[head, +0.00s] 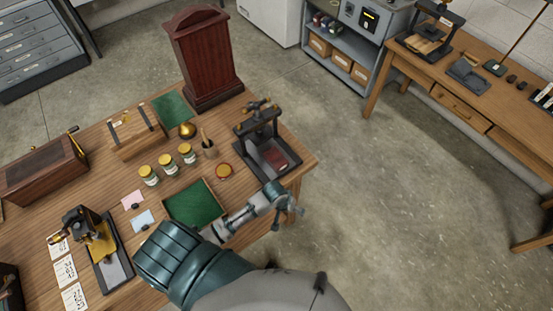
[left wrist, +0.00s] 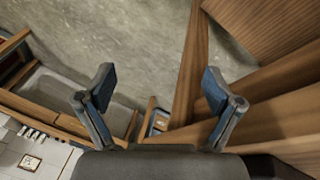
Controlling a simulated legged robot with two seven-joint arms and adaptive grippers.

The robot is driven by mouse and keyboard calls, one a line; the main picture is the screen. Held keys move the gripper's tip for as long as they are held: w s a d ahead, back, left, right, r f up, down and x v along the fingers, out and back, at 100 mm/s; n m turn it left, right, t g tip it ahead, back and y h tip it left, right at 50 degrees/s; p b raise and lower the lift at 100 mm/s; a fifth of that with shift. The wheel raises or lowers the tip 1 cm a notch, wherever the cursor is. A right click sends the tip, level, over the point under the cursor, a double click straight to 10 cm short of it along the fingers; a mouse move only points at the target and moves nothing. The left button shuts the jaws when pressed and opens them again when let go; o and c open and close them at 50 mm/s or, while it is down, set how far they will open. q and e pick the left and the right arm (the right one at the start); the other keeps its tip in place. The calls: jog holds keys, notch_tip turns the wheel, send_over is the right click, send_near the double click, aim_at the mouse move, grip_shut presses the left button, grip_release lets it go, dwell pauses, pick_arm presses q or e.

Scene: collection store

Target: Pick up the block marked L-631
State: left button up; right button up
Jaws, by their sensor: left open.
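I cannot make out a block marked L-631; no such marking is readable in either view. Small dark pieces lie by a pink card (head: 132,200) and a pale blue card (head: 143,218) on the wooden table (head: 105,180). White cards (head: 65,271) with dark writing lie at its left front, too small to read. My left gripper (head: 291,207) is beyond the table's right edge, over the floor. It also shows in the left wrist view (left wrist: 160,95), open and empty, with floor and wooden furniture beyond. My right gripper is in neither view.
A green tray (head: 195,204), several jars (head: 168,164), a black press (head: 262,145) and a brass instrument (head: 95,240) crowd the table. A tall red-brown case (head: 205,55) stands at the back. Another wooden table (head: 470,85) is at right. Floor between is clear.

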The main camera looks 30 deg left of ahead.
pick_arm(q)
jog(key=w+r+n, duration=0.2)
jog(key=w+r, duration=0.3)
jog(key=r, duration=0.1)
jog(key=n+g+y, duration=0.2)
jog(key=n+g, duration=0.1)
jog(key=n, duration=0.7)
send_near(276, 157)
jog(key=f, duration=0.5)
jog(key=f+p, duration=0.1)
jog(key=f, duration=0.4)
jog(key=shift+s+f, duration=0.2)
jog(key=shift+f, duration=0.2)
jog(key=c, duration=1.3)
